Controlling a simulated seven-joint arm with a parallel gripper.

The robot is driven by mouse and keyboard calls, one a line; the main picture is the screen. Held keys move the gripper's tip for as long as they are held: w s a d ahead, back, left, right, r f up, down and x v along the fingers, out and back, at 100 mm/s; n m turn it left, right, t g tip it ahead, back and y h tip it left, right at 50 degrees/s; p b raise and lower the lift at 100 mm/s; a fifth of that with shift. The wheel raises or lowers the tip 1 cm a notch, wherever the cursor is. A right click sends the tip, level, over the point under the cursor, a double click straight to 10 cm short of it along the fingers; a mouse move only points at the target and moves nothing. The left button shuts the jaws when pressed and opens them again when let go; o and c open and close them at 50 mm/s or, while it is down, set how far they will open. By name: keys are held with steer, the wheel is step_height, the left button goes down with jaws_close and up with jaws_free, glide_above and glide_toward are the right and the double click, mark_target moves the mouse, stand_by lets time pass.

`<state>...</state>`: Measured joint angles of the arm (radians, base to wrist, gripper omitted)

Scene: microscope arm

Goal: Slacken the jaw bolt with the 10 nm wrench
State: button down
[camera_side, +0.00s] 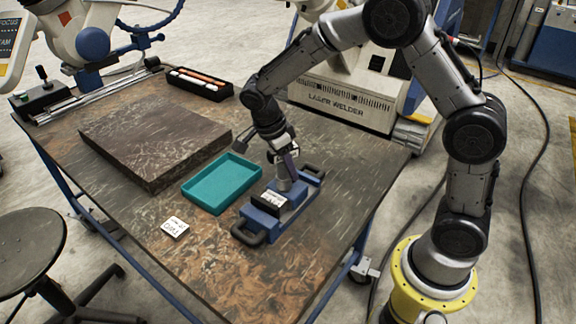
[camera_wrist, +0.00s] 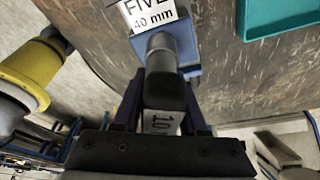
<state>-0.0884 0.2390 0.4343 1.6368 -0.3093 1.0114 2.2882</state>
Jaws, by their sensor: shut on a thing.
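My gripper (camera_side: 288,160) is over the right part of the blue vise (camera_side: 292,198), pointing down. In the wrist view its two fingers (camera_wrist: 160,108) are shut on a wrench (camera_wrist: 163,92) with a dark body and a pale tag reading "10". The wrench's grey lower end (camera_wrist: 158,45) reaches down to the blue vise, which also shows in the wrist view (camera_wrist: 192,50). The jaw bolt is hidden; I cannot tell whether the wrench is seated on it. A white label reading "FIVE 40 mm" (camera_wrist: 152,12) is on the vise beside the wrench.
A teal tray (camera_side: 212,205) lies left of the vise, empty. A dark slab (camera_side: 150,135) is farther left. A black rack (camera_side: 222,96) with several rod-like tools stands at the back. A white card (camera_side: 175,227) lies in front of the tray. The front of the table is clear.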

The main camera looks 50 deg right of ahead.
steer(key=n, duration=0.3)
steer(key=shift+w+t, duration=0.2)
steer(key=shift+t, duration=0.2)
steer(key=shift+r, duration=0.1)
steer(key=n, duration=0.2)
steer(key=shift+w+n+t, duration=0.15)
steer(key=shift+n+t, duration=0.15)
steer(key=shift+t, duration=0.1)
steer(key=shift+m, duration=0.4)
steer(key=shift+r, duration=3)
